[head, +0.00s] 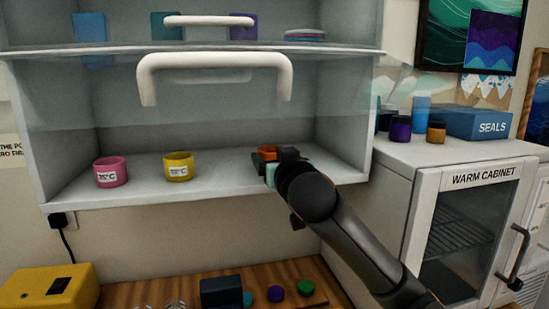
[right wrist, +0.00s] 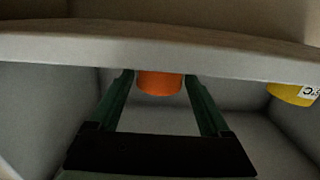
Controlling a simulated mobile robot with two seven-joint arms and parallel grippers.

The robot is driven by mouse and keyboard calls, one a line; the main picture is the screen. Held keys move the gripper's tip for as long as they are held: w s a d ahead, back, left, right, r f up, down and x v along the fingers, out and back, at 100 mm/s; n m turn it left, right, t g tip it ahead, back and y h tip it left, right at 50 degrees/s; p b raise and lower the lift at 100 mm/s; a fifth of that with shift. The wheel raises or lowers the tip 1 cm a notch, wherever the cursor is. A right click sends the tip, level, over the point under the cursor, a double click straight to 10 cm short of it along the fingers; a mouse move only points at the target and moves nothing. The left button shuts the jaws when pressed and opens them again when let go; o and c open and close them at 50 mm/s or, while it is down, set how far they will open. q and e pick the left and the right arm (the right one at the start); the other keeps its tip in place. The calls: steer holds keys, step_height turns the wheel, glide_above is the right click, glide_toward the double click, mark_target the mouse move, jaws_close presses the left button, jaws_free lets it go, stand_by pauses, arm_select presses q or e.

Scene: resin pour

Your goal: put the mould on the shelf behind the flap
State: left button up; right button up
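The orange mould (head: 267,153) is at the right end of the cabinet's lower shelf (head: 225,188). My right gripper (head: 272,160) reaches in over the front edge, its fingers on either side of the mould. In the right wrist view the orange mould (right wrist: 160,83) sits between the two dark green fingertips, which appear to touch its sides; the shelf edge (right wrist: 150,48) hides part of it. I cannot tell whether its base touches the shelf. The clear flap with a thick white handle (head: 215,70) hangs above, its lower area raised clear of the arm. My left gripper is out of view.
A pink mould (head: 111,171) and a yellow mould (head: 179,166) stand left on the same shelf. The cabinet's right wall (head: 342,110) is close to my gripper. The warm cabinet (head: 470,190) stands right. A wooden bench (head: 180,290) with small items lies below.

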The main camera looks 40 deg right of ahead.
steer(key=shift+o, duration=1.2)
steer(key=shift+r, duration=0.15)
steer(key=shift+s+a, duration=0.1)
steer(key=shift+s, duration=0.05)
steer(key=b+v, duration=0.5)
steer(key=v, duration=0.6)
steer(key=shift+s, duration=0.3)
steer(key=shift+a, duration=0.15)
